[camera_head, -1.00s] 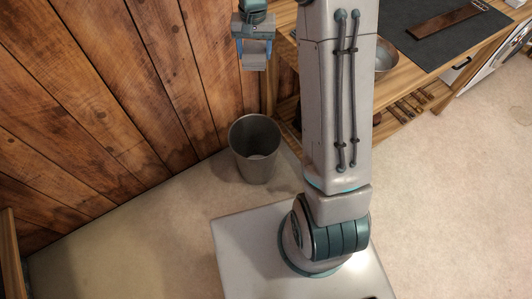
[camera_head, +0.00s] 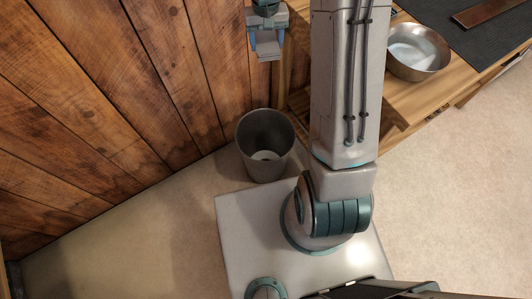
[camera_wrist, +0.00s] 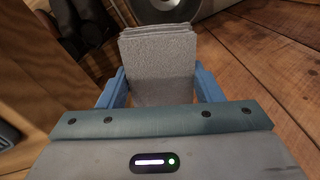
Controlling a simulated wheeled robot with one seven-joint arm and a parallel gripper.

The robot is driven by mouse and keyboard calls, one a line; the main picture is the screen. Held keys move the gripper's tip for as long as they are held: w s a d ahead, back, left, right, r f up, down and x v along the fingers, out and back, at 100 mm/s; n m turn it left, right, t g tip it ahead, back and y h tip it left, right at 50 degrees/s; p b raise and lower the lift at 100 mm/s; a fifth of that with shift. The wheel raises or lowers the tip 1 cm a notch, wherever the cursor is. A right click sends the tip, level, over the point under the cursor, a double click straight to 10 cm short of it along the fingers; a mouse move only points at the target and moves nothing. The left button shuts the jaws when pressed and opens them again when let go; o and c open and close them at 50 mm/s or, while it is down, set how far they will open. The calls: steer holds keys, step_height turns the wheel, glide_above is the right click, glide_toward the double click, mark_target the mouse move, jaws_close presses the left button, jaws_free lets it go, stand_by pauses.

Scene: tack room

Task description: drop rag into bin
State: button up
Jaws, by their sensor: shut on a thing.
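The rag (camera_wrist: 160,62) is a grey, folded, layered cloth. It stands between the two blue fingers of my gripper (camera_wrist: 161,88) in the wrist view, and the gripper is shut on it. In the head view my gripper (camera_head: 267,46) is at the top, left of my arm column, with the rag (camera_head: 268,48) small and grey between the fingers. The bin (camera_head: 252,150) is a grey, open-topped, tapered bucket on the floor by the wooden wall. It appears below the gripper in the picture, apart from it. A pale patch shows at its bottom.
A wooden plank wall (camera_head: 110,95) runs along the left. A wooden bench (camera_head: 402,100) at right holds a metal bowl (camera_head: 418,52) and a dark mat (camera_head: 465,32). Pale floor (camera_head: 130,235) is clear at lower left.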

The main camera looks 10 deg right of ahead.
steer(key=s+f+n+b, duration=0.2)
steer(key=f+b, duration=0.9)
steer(key=f, duration=0.6)
steer(key=s+f+n+b, duration=0.3)
steer(key=f+n+b, duration=0.2)
steer(key=f+b, duration=0.7)
step_height(320, 180, down, 6)
steer(key=shift+a+f, duration=0.1)
steer(key=shift+a, duration=0.25)
steer(key=o, duration=1.1)
steer(key=shift+c, duration=0.2)
step_height(320, 180, up, 14)
steer(key=p, duration=0.5)
steer(key=shift+f, duration=0.1)
